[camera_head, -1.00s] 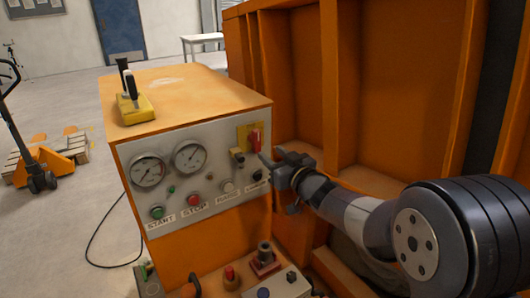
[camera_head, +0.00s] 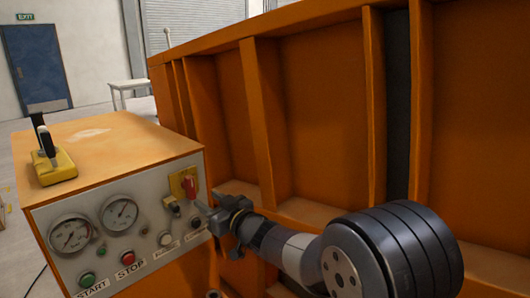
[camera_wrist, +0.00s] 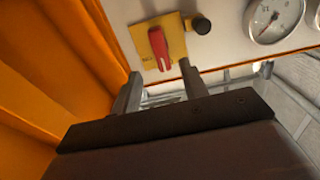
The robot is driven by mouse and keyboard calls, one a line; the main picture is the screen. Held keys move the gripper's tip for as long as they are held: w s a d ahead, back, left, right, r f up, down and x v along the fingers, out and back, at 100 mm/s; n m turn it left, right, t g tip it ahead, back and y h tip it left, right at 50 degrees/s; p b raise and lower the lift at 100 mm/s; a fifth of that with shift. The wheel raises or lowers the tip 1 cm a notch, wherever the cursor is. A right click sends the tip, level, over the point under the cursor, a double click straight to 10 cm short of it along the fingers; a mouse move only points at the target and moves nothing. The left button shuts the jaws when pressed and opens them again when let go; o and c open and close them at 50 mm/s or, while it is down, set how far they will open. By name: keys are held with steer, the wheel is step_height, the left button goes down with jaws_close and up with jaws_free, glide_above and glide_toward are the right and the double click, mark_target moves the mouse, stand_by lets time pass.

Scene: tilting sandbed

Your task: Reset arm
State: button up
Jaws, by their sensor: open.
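My gripper (camera_head: 207,216) is open in front of the right end of the control panel (camera_head: 120,247). In the wrist view, its two fingers (camera_wrist: 158,86) are spread, with nothing seen between them. The red rotary switch (camera_head: 190,187) on its yellow plate sits just beyond the fingertips; it also shows in the wrist view (camera_wrist: 158,48). The fingers appear apart from the switch, but the exact gap is hard to tell. My arm reaches in from the lower right.
The orange ribbed sandbed wall (camera_head: 320,110) stands close behind and beside my arm. Two gauges, a green START button (camera_head: 87,279) and a red STOP button (camera_head: 127,258) are on the panel. A yellow-based joystick (camera_head: 52,165) stands on the cabinet top.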

mark_target(193, 190)
steer(key=p+x, duration=0.1)
steer(key=x, duration=0.7)
steer(key=shift+p, duration=0.65)
steer(key=shift+d+m, duration=0.1)
steer(key=shift+m, duration=0.2)
